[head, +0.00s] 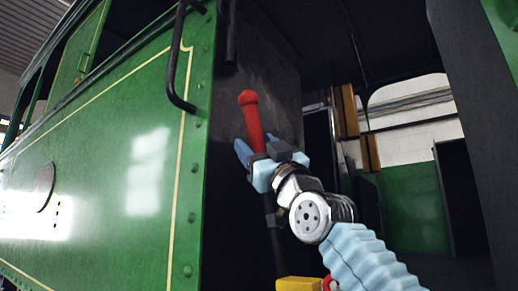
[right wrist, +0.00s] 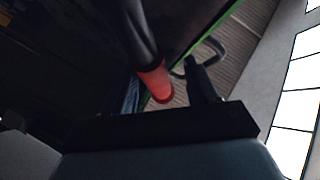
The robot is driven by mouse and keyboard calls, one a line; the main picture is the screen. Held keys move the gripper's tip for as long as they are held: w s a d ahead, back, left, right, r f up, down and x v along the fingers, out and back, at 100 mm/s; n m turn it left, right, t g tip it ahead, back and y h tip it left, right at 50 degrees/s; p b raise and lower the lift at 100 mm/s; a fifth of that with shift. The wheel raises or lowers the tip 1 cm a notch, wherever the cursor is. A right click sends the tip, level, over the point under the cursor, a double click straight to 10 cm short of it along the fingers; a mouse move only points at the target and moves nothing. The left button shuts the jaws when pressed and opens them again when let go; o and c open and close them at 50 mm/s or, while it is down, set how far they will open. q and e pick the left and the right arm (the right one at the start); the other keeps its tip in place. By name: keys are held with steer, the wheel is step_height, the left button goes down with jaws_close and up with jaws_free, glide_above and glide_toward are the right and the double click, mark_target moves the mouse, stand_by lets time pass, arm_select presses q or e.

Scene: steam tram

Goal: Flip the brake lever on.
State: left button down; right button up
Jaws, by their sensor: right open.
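The brake lever has a red handle (head: 250,115) with a rounded end, standing nearly upright and leaning slightly left in the cab opening. Its dark shaft (head: 273,215) runs down below my gripper. My right gripper (head: 258,146) is open at the lower part of the red handle, with one finger on each side of it in the picture. In the right wrist view the red handle (right wrist: 157,84) and black shaft (right wrist: 138,30) show between the fingers. I cannot tell whether a finger touches the handle. My left gripper is not in view.
The tram's green side panel (head: 110,150) fills the left, with a black handrail (head: 171,70) at its edge. A dark wall (head: 275,80) stands behind the lever. A yellow part (head: 298,284) lies low beside my right arm. A dark post (head: 470,110) stands at right.

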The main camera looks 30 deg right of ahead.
steer(key=shift+s+f+b, duration=0.3)
steer(key=shift+f+b, duration=0.15)
steer(key=shift+b, duration=0.1)
steer(key=b+v, duration=0.8)
steer(key=v, duration=0.4)
steer(key=shift+s+f+b, duration=0.25)
steer(key=shift+s+b, duration=0.1)
steer(key=shift+b, duration=0.05)
steer(key=shift+d, duration=0.1)
